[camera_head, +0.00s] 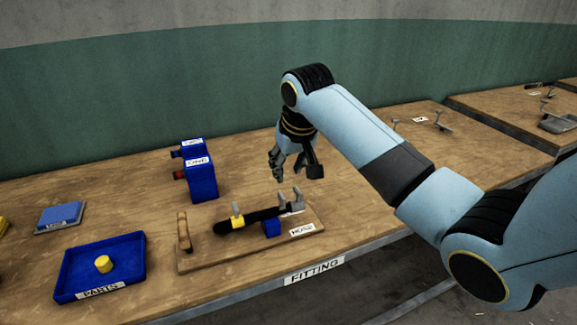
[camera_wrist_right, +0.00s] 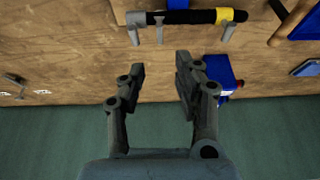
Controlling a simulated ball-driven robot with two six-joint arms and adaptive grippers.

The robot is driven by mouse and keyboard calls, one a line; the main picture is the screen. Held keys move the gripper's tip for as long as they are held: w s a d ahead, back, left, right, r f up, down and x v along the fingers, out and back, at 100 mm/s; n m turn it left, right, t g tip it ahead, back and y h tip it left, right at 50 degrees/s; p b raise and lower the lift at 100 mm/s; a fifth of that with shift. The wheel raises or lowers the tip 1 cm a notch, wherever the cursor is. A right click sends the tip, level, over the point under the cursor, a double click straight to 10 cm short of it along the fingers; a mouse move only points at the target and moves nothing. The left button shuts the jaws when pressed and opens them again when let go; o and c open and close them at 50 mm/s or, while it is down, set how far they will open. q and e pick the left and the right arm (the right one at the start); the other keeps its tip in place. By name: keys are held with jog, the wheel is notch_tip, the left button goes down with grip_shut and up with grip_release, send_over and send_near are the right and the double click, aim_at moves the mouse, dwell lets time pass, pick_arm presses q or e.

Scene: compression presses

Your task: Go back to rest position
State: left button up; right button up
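My right gripper (camera_head: 293,165) is above the back of the bench, behind the wooden hose board (camera_head: 200,258). Its fingers are apart and empty in the right wrist view (camera_wrist_right: 161,75). A black hose (camera_head: 262,214) with a yellow band (camera_head: 238,222) lies across grey supports on that board. The hose also shows at the top of the right wrist view (camera_wrist_right: 188,17), beyond the fingertips and apart from them. My left gripper is in neither view.
Blue upright units (camera_head: 203,182) stand left of my right gripper. A blue parts tray (camera_head: 66,277) holds a yellow piece (camera_head: 103,264), with a blue-topped plate (camera_head: 60,215) behind it. A green wall (camera_head: 130,100) runs behind the bench. More benches (camera_head: 490,105) stand right.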

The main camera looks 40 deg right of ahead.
dwell(0.4)
jog(key=s+f+g+b, duration=0.1)
jog(key=s+f+b, duration=0.1)
jog(key=f, duration=0.4)
jog(key=s+f+g+b, duration=0.1)
jog(key=s+f+b, duration=0.2)
jog(key=s+f, duration=0.2)
jog(key=s+a+f+b, duration=0.1)
jog(key=s+f+b, duration=0.1)
jog(key=f, duration=0.7)
jog(key=shift+s+g, duration=0.4)
jog(key=shift+s, duration=0.25)
jog(key=s+f+g+b, duration=0.1)
jog(key=s+f+b, duration=0.2)
jog(key=s+f, duration=0.6)
jog(key=s+f+g+b, duration=0.1)
jog(key=s+f+b, duration=0.35)
jog(key=f, duration=0.75)
jog(key=s+a+f+n+b, duration=0.1)
jog(key=s+f+b, duration=0.2)
jog(key=s+f, duration=0.8)
jog(key=s+a+f+n+t+b, duration=0.1)
jog(key=s+a+f+n+b, duration=0.1)
jog(key=s+f, duration=0.9)
jog(key=shift+s+f+b, duration=0.15)
jog(key=shift+s+b, duration=0.65)
jog(key=shift+s, duration=1.65)
